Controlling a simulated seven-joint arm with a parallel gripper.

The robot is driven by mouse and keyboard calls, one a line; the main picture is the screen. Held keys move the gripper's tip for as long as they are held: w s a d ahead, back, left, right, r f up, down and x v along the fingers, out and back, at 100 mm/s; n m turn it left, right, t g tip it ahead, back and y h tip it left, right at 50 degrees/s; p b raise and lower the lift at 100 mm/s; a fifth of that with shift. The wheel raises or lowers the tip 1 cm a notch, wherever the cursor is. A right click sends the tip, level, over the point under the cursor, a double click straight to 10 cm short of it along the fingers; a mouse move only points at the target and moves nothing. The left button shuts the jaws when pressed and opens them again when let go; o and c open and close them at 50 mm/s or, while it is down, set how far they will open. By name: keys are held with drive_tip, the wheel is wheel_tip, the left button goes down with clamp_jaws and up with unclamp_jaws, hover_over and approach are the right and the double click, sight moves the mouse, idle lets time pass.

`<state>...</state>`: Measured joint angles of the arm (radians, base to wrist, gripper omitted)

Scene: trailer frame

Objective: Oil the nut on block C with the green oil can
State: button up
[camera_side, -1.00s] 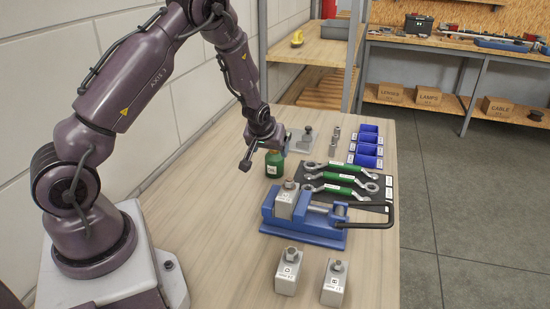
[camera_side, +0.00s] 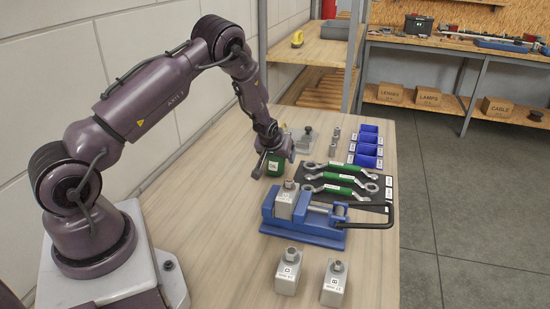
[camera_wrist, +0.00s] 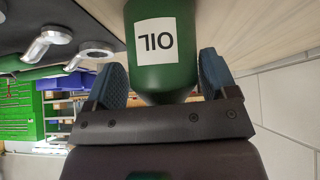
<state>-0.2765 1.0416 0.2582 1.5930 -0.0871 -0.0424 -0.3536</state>
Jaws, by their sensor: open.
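The green oil can (camera_side: 275,170) stands upright on the table behind the vise. In the wrist view the can (camera_wrist: 160,78), with a white OIL label, lies between my two blue finger pads. My gripper (camera_side: 274,158) is open around the can, a little gap showing at the pads. A silver block (camera_side: 284,205) is clamped in the blue vise (camera_side: 305,232); its label is too small to read surely. A nut (camera_side: 289,185) sits on its top.
Two more silver blocks with nuts, one on the left (camera_side: 287,277) and one on the right (camera_side: 334,289), stand in front of the vise. Green-handled wrenches (camera_side: 341,179) lie on a dark mat to the right. Blue bins (camera_side: 367,145) stand behind. The table's left side is clear.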

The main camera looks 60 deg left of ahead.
sight(273, 160)
drive_tip(key=shift+s+d+f+g+h, duration=0.15)
drive_tip(key=shift+s+d+f+g, duration=0.1)
drive_tip(key=shift+s+f, duration=0.3)
drive_tip(key=shift+s+d+f+g+h, duration=0.15)
drive_tip(key=shift+s+d+f+g, duration=0.15)
drive_tip(key=shift+f, duration=0.35)
drive_tip(key=shift+c, duration=0.3)
drive_tip(key=shift+a+r, duration=0.1)
drive_tip(key=shift+a, duration=0.05)
drive_tip(key=c, duration=0.7)
drive_tip(key=shift+w+r, duration=0.1)
drive_tip(key=shift+t, duration=0.25)
drive_tip(key=shift+a+r, duration=0.15)
drive_tip(key=shift+r, duration=2.95)
drive_tip(key=shift+c, duration=0.2)
